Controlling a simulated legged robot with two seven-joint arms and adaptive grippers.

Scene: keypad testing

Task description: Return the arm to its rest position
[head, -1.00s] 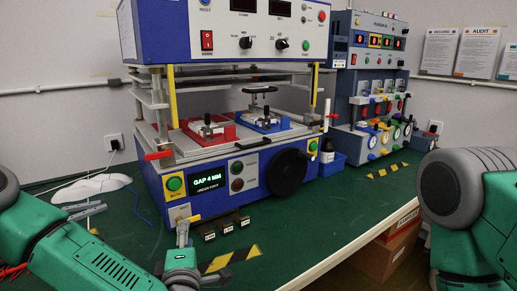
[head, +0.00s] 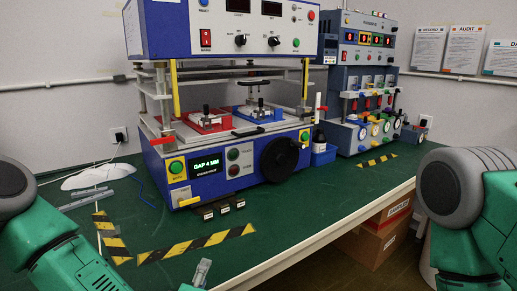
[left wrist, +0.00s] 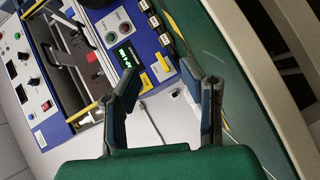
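My left arm (head: 60,255) comes in at the lower left of the head view. Only a small part of my left gripper (head: 202,275) shows at the bottom edge, over the green bench and apart from the machine. In the left wrist view my left gripper (left wrist: 162,78) has its two fingers spread with nothing between them. The blue and white test machine (head: 240,180) stands in front of it, with a display (head: 206,164) reading "GAP 4 MM". My right arm (head: 460,210) is at the right edge; its gripper is out of view.
Striped tape (head: 195,244) marks the green bench (head: 300,228) before the machine. Several small black blocks (head: 224,208) sit at its front edge. Boxes (head: 375,240) stand under the bench.

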